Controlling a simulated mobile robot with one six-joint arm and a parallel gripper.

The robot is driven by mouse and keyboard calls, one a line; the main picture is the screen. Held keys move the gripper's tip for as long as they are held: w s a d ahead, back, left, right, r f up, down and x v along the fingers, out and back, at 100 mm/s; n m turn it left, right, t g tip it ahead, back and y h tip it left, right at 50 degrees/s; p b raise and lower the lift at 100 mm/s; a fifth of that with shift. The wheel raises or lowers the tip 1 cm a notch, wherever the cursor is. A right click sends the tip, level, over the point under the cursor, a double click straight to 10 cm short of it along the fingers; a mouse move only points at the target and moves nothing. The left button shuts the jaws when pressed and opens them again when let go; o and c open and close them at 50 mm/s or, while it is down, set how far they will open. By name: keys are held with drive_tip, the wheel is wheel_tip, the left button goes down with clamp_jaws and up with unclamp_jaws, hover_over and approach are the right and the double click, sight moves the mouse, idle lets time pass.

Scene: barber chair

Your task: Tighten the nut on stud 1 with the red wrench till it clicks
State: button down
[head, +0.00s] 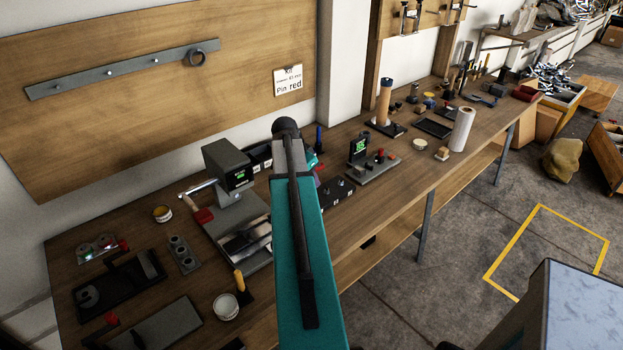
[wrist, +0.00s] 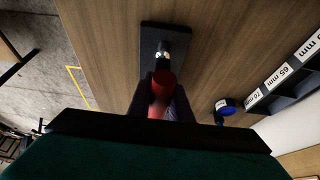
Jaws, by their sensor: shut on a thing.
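In the wrist view my gripper (wrist: 162,97) is shut on a red handle (wrist: 158,90), taken to be the red wrench. A dark shaft with a shiny spot (wrist: 163,58) lies in line beyond the handle, over a dark rectangular plate (wrist: 150,35) on the wooden bench. I cannot tell whether the shaft touches the plate. In the head view my teal arm hides the gripper and most of what it holds. I cannot make out stud 1 or its nut in either view.
Labelled compartments (wrist: 285,75) and a blue-topped round thing (wrist: 226,106) stand right of my gripper in the wrist view.

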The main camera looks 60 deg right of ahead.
drive_tip(key=shift+f, duration=0.15)
idle(0.6)
drive_tip(key=shift+w+m+g, duration=0.1)
drive_tip(key=shift+m+g, duration=0.2)
drive_tip(key=shift+m, duration=0.5)
drive_tip(key=shift+m+g+y+b, duration=0.4)
drive_tip(key=shift+m+g+y, duration=0.1)
drive_tip(key=shift+m, duration=1.3)
drive_tip(key=shift+m+g+y, duration=0.3)
drive_tip(key=shift+m, duration=0.5)
drive_tip(key=shift+n+b, duration=0.3)
drive_tip(key=shift+n, duration=0.8)
drive_tip(key=shift+n+t+h, duration=0.5)
drive_tip(key=shift+n, duration=0.2)
drive_tip(key=shift+r, duration=0.2)
